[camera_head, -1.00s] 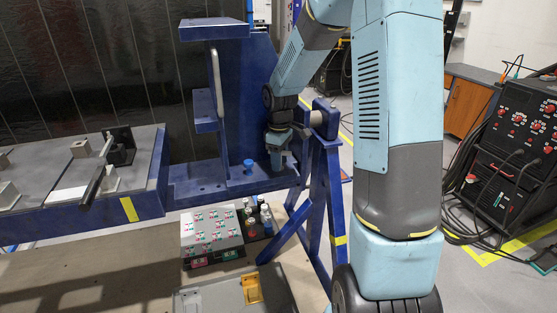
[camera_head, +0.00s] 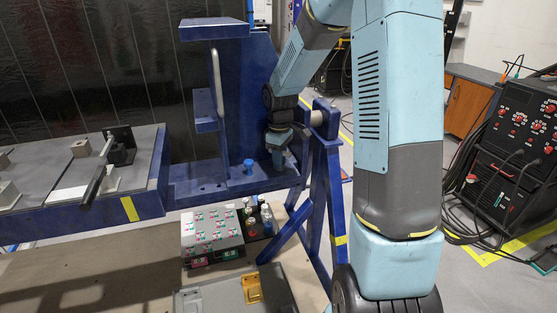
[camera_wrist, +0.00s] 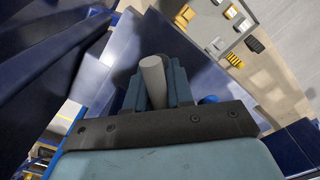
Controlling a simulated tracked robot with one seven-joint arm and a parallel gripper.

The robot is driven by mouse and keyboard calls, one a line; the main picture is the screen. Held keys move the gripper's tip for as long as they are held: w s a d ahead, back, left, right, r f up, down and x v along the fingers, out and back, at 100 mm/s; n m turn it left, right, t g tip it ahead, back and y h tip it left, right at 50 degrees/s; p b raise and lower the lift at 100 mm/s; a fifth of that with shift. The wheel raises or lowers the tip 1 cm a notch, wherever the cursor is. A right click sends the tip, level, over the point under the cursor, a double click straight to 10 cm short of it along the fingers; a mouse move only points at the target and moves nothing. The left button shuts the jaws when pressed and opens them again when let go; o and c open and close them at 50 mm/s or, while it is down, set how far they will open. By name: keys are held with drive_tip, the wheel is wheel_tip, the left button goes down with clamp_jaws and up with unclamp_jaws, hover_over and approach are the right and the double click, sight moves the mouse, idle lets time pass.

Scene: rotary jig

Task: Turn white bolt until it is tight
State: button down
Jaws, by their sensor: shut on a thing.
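The white bolt (camera_wrist: 153,78) shows in the wrist view as a pale round shaft between my gripper's fingers. My gripper (camera_wrist: 154,92) is shut on it. In the head view my gripper (camera_head: 278,156) points down at the right end of the blue jig's lower ledge (camera_head: 205,187). The fingers hide most of the bolt there, and I cannot tell how deep it sits. A blue bolt (camera_head: 249,166) stands on the ledge, left of my gripper and apart from it. It also shows partly in the wrist view (camera_wrist: 209,99).
The jig's upright plate (camera_head: 245,90) rises behind my gripper. A blue trestle (camera_head: 318,190) stands close on the right. A control box (camera_head: 212,233) and several small bottles (camera_head: 258,217) are in front, below the ledge. A workbench (camera_head: 75,190) is at left.

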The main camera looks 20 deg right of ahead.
drive_tip(key=m, duration=0.7)
drive_tip(key=shift+m, duration=0.3)
drive_tip(key=m, duration=0.3)
drive_tip(key=shift+m, duration=0.3)
drive_tip(key=m, duration=0.4)
drive_tip(key=shift+d, duration=0.1)
drive_tip(key=m, duration=0.6)
drive_tip(key=shift+m, duration=0.4)
drive_tip(key=m, duration=0.6)
drive_tip(key=shift+m, duration=0.3)
